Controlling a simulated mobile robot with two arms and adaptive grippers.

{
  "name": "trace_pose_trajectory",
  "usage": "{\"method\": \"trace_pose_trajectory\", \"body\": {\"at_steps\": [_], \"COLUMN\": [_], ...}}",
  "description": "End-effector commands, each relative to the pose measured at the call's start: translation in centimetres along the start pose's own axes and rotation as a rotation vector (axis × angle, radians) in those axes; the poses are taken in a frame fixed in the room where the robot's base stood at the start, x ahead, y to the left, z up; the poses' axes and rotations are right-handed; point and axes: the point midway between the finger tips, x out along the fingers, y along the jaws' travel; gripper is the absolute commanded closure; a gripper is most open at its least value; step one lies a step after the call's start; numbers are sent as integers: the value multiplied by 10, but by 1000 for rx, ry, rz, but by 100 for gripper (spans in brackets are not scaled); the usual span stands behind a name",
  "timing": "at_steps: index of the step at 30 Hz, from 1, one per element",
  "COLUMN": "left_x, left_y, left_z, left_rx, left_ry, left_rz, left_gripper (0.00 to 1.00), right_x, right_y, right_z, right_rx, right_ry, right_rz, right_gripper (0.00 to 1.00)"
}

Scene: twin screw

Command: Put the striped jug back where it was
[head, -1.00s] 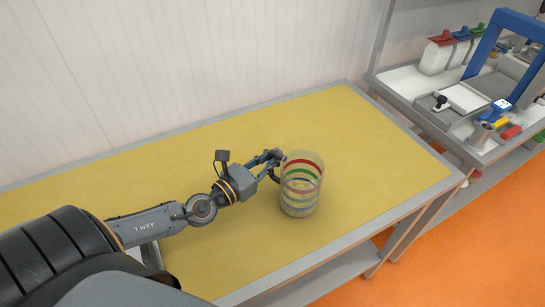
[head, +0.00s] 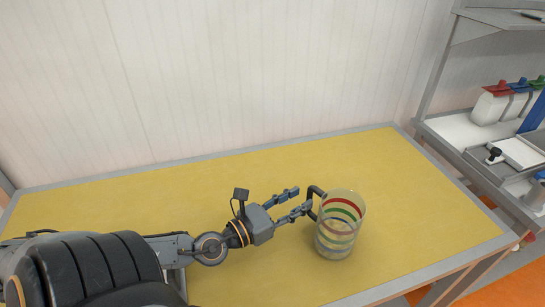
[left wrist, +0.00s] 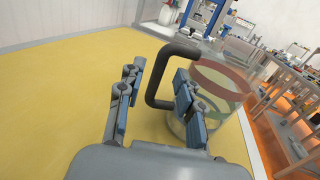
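The clear jug (head: 341,238) with red, green and other coloured stripes stands upright on the yellow tabletop, near its right part. Its dark handle (head: 314,199) points left toward my left gripper (head: 304,199). The gripper is open, with its two fingers spread. In the left wrist view the handle (left wrist: 150,88) shows between the spread fingers, and the right finger overlaps the handle's opening. I cannot tell whether that finger touches the handle or jug. The jug also shows there (left wrist: 222,85), partly behind the right finger. My right gripper is not in view.
The yellow table (head: 130,205) is otherwise clear, with a white panelled wall (head: 220,80) behind it. A grey side bench (head: 455,135) at the right holds white bottles with coloured caps (head: 490,106) and a tray (head: 518,152).

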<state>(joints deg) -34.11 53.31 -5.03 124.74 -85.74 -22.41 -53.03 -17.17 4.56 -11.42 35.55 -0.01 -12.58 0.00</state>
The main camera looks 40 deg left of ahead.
Motion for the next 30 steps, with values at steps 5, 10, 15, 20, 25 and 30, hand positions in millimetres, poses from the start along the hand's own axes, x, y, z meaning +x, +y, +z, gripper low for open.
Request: {"method": "trace_pose_trajectory", "body": {"at_steps": [5, 10, 15, 20, 25, 30], "left_x": [-23, -42, -58, -67, -71, -71], "left_y": [-1, -1, 0, 0, -1, -1], "left_z": [-4, -3, -2, 0, 0, 1], "left_rx": [0, 1, 0, 0, 1, 0], "left_ry": [4, 3, 3, 1, -1, -1], "left_rz": [-1, -3, 0, -1, -3, -2], "left_gripper": [64, 64, 64, 64, 64, 64], "right_x": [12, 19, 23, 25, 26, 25], "right_y": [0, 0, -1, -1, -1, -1], "right_z": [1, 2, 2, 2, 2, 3], "right_rx": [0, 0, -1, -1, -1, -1], "right_ry": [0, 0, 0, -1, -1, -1], "right_rz": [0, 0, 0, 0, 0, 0], "right_gripper": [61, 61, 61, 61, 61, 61]}}
